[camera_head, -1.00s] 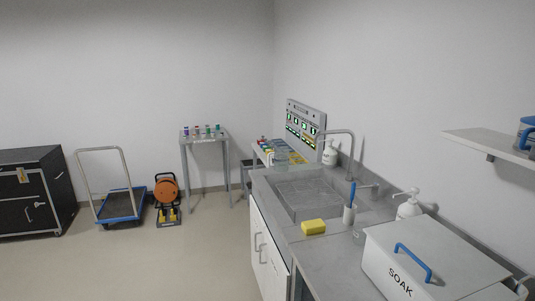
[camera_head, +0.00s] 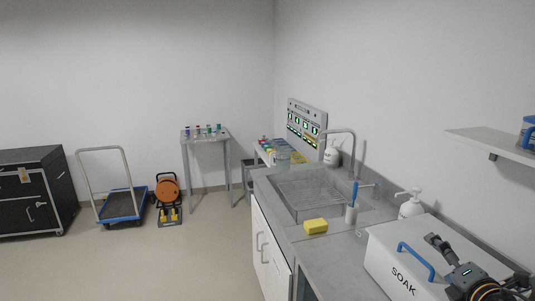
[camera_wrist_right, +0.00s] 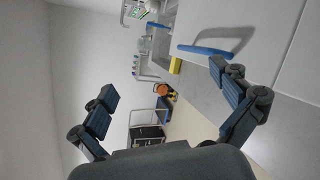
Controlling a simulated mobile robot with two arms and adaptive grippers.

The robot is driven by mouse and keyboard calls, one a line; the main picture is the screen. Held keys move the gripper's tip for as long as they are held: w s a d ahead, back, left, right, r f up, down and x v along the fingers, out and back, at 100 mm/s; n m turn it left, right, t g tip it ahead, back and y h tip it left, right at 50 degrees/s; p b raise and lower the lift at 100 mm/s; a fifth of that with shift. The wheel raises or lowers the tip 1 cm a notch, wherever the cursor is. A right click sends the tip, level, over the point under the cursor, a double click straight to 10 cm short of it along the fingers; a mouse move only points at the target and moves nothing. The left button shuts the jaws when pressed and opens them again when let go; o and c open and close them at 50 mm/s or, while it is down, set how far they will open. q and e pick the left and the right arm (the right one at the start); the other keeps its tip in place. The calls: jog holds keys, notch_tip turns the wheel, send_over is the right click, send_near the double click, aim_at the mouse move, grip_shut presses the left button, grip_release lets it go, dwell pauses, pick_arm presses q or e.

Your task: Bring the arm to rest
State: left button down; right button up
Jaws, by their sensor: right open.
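My right gripper (camera_head: 446,267) shows at the lower right of the head view, above the grey-white SOAK box. In the right wrist view its two dark fingers are spread wide with nothing between them (camera_wrist_right: 168,95). The SOAK box (camera_head: 385,262) stands on the counter with its lid on and a blue handle (camera_head: 416,262) on top; part of the lid is hidden behind the gripper and arm. My left gripper is not in view.
The counter has a sink (camera_head: 318,192), a yellow sponge (camera_head: 315,226), a brush in a cup (camera_head: 351,213) and a pump bottle (camera_head: 410,205). A wall shelf (camera_head: 490,145) juts out at the right. A trolley (camera_head: 122,204) stands on the floor, which is largely clear in front.

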jog(key=s+a+f+m+g, duration=0.1)
jog(key=s+a+f+m, duration=0.2)
jog(key=f, duration=0.3)
jog(key=s+a+f+m+g, duration=0.2)
jog(key=s+a+f+m, duration=0.2)
jog(key=s+f+m, duration=0.1)
jog(key=s+a+f+m+g, duration=0.2)
jog(key=s+a+f+m, duration=0.2)
jog(key=f, duration=0.3)
jog(key=shift+s, duration=0.3)
jog(key=s+a+f+m+g, duration=0.2)
jog(key=s+m, duration=0.1)
jog(key=s, duration=0.3)
jog(key=s+a+f+m+g+y, duration=0.1)
jog(key=s+a+f+m+g, duration=0.15)
jog(key=s+m, duration=0.2)
jog(key=s+a+f+m+g, duration=0.2)
jog(key=s+f, duration=0.1)
jog(key=s, duration=0.3)
notch_tip(320, 180, down, 28)
jog(key=s+g, duration=0.2)
jog(key=s, duration=0.1)
jog(key=s+d+f+b, duration=0.1)
jog(key=s+d+f, duration=0.1)
jog(key=s+f, duration=1.3)
jog(key=shift+s+d+f+g, duration=0.3)
jog(key=shift+s+g, duration=0.15)
jog(key=shift+s, duration=0.15)
